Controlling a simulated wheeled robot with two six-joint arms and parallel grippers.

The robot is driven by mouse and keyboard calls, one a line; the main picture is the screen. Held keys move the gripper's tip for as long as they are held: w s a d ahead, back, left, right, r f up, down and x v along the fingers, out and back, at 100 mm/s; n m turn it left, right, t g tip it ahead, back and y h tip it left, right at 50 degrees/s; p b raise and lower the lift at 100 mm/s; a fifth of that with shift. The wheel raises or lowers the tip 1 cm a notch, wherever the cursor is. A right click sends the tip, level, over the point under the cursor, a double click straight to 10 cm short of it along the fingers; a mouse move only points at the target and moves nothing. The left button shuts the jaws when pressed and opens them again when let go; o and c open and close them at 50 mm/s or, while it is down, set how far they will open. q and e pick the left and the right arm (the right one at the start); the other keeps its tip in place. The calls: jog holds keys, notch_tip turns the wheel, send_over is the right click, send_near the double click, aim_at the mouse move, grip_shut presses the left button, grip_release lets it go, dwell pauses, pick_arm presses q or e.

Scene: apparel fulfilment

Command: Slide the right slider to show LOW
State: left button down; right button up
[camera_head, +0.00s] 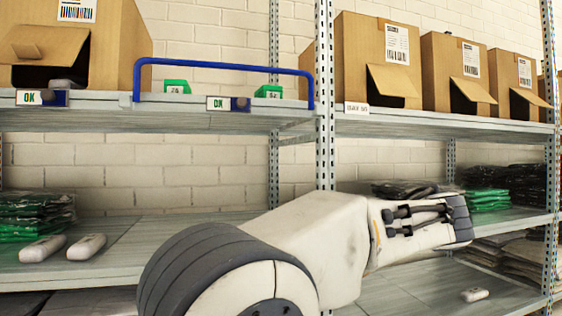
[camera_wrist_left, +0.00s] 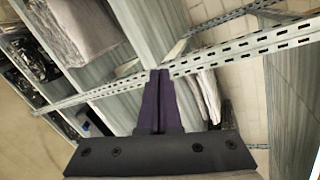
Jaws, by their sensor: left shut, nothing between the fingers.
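The right slider (camera_head: 228,104) is on the front edge of the upper shelf, left of the shelf post. Its white label shows OK in green, with a dark knob at its right end. The left slider (camera_head: 42,98) on the same edge also shows OK. In the left wrist view my left gripper (camera_wrist_left: 160,73) is shut and empty, its dark purple fingers together in front of a perforated metal rail. No gripper fingers show in the head view. A white arm of mine spans its lower middle and points right, below the sliders. My right gripper is not in view.
A blue bar frame (camera_head: 225,66) rises above the upper shelf around the right slider. The perforated post (camera_head: 325,150) stands to its right. Cardboard boxes (camera_head: 377,60) stand on the upper shelf. Bagged green garments (camera_head: 35,215) lie on the lower shelf.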

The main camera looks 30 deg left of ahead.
pick_arm(q)
jog(key=s+a+r+n+g+y, duration=0.1)
jog(key=r+y, duration=0.4)
jog(key=r, duration=0.6)
jog(key=s+a+r+n+g+y, duration=0.1)
jog(key=a+r+n+g+y, duration=0.2)
jog(key=r, duration=0.8)
jog(key=a+n+y, duration=0.1)
jog(key=a+y, duration=0.1)
jog(key=a, duration=0.1)
jog(key=shift+s+a+n+g+p, duration=0.25)
jog(key=shift+n+g+p, duration=0.05)
jog(key=shift+g+p, duration=0.1)
jog(key=shift+a, duration=0.1)
jog(key=p, duration=0.6)
send_near(241, 103)
jog(key=w+a, duration=0.3)
jog(key=w, duration=0.2)
jog(key=s+a+r, duration=0.1)
jog(key=s+a+p, duration=0.1)
jog(key=shift+a+r, duration=0.25)
jog(key=shift+r, duration=0.1)
